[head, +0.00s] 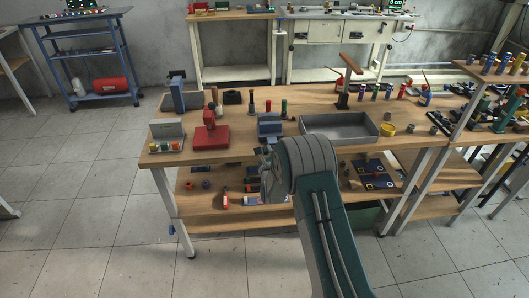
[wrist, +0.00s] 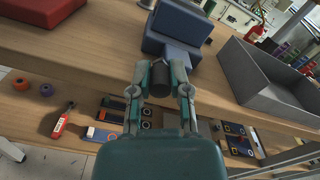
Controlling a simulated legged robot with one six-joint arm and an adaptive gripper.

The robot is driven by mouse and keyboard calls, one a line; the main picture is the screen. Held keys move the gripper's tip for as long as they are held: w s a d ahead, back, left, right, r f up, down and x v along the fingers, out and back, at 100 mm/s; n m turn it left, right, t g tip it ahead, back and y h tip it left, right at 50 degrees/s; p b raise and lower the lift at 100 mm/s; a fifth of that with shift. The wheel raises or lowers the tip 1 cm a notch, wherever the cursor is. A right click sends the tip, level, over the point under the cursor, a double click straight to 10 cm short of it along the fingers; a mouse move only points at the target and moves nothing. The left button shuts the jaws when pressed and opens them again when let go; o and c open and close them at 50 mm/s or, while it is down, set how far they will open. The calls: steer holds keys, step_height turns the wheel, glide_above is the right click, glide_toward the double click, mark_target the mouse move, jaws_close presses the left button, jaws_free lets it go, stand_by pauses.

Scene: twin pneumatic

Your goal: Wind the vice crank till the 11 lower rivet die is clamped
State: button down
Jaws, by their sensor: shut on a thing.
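The blue vice (head: 270,126) stands at the front edge of the workbench, and its blue body (wrist: 178,28) fills the top middle of the wrist view. A dark cylinder (wrist: 161,78), seemingly the crank's grip, points from the vice toward my camera. My gripper (wrist: 161,70) is shut on this cylinder, one finger on each side. In the head view my gripper (head: 268,157) is at the bench edge just below the vice, partly hidden by my arm. I cannot make out the rivet die or whether the jaws touch it.
A grey open tray (head: 340,129) stands right of the vice and also shows in the wrist view (wrist: 268,82). A red device (head: 210,134) stands to the left. The lower shelf (head: 225,213) holds small tools and parts below my gripper.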

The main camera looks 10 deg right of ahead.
steer(key=shift+d+f, duration=0.2)
steer(key=shift+d, duration=0.05)
steer(key=c, duration=0.6)
jaws_free()
steer(key=shift+f, duration=0.1)
steer(key=shift+d, duration=0.1)
steer(key=shift+s+a+r, duration=0.2)
steer(key=shift+s+a, duration=0.05)
steer(key=shift+s, duration=0.3)
steer(key=s, duration=1.1)
steer(key=shift+d+f, duration=0.1)
steer(key=shift+d, duration=0.05)
steer(key=shift+w, duration=0.1)
